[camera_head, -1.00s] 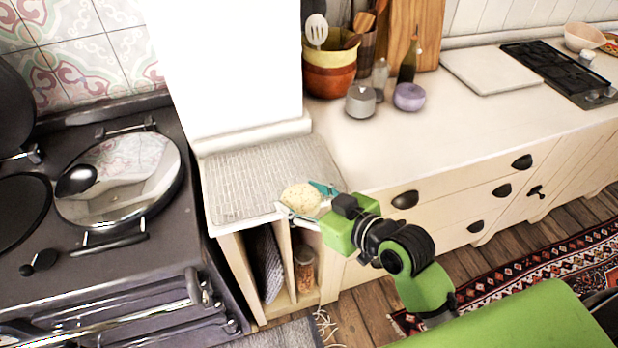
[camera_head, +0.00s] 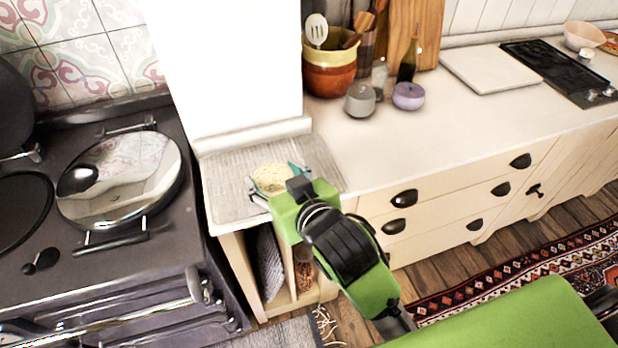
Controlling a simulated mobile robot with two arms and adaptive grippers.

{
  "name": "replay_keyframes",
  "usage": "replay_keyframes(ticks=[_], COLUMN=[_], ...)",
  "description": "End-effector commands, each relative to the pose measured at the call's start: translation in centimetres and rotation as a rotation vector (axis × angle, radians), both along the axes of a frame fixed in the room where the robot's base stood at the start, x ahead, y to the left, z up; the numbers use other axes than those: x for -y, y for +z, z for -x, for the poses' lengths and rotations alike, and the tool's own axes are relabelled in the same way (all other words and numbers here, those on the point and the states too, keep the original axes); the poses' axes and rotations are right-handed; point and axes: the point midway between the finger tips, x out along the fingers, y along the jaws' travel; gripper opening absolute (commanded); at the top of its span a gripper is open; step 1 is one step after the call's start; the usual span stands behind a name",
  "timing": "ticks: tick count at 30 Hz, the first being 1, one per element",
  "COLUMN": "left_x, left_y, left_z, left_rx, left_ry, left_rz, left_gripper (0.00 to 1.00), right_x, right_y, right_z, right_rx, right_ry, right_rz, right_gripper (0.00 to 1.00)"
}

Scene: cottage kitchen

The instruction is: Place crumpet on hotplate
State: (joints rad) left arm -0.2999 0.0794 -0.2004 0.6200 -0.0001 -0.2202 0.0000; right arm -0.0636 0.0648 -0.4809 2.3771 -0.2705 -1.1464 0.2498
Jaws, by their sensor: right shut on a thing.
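The crumpet (camera_head: 272,178) is a pale, round, flat piece over the grey ribbed mat on the counter beside the cooker. My right gripper (camera_head: 277,182), with a green body, has one finger on each side of the crumpet and is shut on it. Whether the crumpet touches the mat is hard to tell. On the dark range cooker at the left, a round black hotplate (camera_head: 18,212) lies uncovered, cut by the picture's left edge. A second round place has a shiny domed lid (camera_head: 135,165) down over it. My left gripper is out of view.
The ribbed mat (camera_head: 226,205) lies between cooker and drawers, in front of a white wall block (camera_head: 235,70). A utensil pot (camera_head: 330,75), a grey pot (camera_head: 359,100) and a purple pot (camera_head: 409,96) stand right of it. A raised dark lid (camera_head: 12,110) stands behind the hotplate.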

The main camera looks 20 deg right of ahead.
Motion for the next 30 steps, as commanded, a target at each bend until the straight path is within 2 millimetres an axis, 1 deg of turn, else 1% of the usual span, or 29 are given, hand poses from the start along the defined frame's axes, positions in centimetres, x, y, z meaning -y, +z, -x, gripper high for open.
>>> replay_keyframes(ticks=[2,5,11,13,16,21,26,28,30], left_x=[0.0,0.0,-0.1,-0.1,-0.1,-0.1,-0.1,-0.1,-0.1], left_y=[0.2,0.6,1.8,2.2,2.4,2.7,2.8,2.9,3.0], left_z=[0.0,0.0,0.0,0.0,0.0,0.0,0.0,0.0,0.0], left_rx=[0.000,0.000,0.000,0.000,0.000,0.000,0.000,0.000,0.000], left_ry=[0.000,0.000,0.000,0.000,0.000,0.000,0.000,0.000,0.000], left_rz=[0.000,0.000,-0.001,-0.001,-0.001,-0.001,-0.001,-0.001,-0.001], left_gripper=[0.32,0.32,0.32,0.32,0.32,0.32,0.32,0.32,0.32], right_x=[0.5,1.9,5.5,6.7,7.8,9.0,9.4,9.8,10.2], right_y=[-0.3,-0.9,-3.0,-3.8,-6.1,-8.1,-8.9,-9.5,-10.6], right_z=[-0.4,-1.6,-5.1,-6.3,-7.4,-8.7,-9.1,-9.5,-9.8], right_rx=[-0.001,-0.001,-0.003,-0.003,-0.007,-0.002,-0.001,-0.001,-0.004], right_ry=[-0.002,-0.003,-0.004,-0.003,-0.003,0.000,0.000,-0.001,-0.001], right_rz=[0.004,0.008,0.008,0.007,0.006,0.003,0.002,0.003,0.001], right_gripper=[0.44,0.44,0.44,0.44,0.44,0.44,0.44,0.44,0.44])
